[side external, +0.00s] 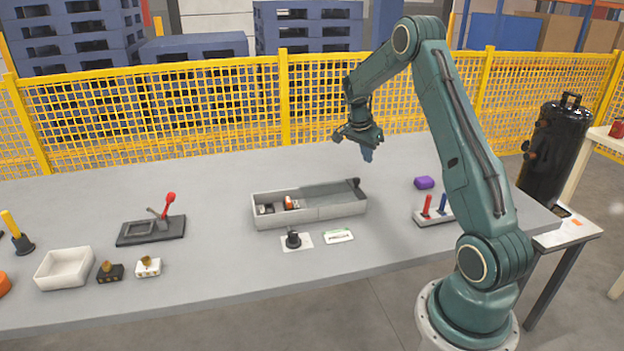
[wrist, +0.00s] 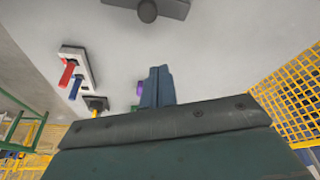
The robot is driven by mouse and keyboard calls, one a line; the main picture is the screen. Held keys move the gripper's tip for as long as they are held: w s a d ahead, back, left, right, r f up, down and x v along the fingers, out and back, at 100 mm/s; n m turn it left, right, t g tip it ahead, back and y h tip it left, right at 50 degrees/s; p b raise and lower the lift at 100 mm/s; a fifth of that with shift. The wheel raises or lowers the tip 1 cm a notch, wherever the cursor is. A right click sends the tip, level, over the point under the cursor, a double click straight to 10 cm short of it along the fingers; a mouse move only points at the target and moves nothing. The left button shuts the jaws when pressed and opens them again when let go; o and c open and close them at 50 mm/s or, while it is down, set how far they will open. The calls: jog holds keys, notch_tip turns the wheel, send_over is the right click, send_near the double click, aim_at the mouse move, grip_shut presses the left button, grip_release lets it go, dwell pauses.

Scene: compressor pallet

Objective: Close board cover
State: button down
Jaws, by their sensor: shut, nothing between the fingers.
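A long light grey box (side external: 282,219) stands on the table in the side view. Its left part is open and shows small parts inside, one of them orange. A dark grey cover (side external: 325,192) lies over its right part, with a black knob (side external: 353,183) at the right end. The knob also shows in the wrist view (wrist: 148,10), at the top edge on a grey strip. My gripper (side external: 367,153) is shut and empty, raised above the table behind the knob. Its closed blue fingers show in the wrist view (wrist: 157,84).
A block with red and blue levers (side external: 432,212) and a purple piece (side external: 424,183) are right of the box. A black knob on a white plate (side external: 293,240) and a label card (side external: 339,236) lie in front. A red-handled clamp (side external: 165,217) is left. The table behind the box is clear.

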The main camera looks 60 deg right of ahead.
jog(key=shift+w+a+f, duration=0.1)
jog(key=shift+a+f, duration=0.25)
jog(key=shift+f, duration=0.5)
jog(key=shift+w+a+f, duration=0.1)
jog(key=shift+a+f, duration=0.25)
jog(key=shift+f, duration=0.55)
jog(key=shift+w+a+f, duration=0.1)
jog(key=shift+a+f, duration=0.25)
jog(key=shift+f, duration=0.5)
jog(key=shift+w+a, duration=0.1)
send_over(315, 191)
jog(key=a, duration=0.2)
jog(key=shift+w+d, duration=0.1)
jog(key=shift+w, duration=0.2)
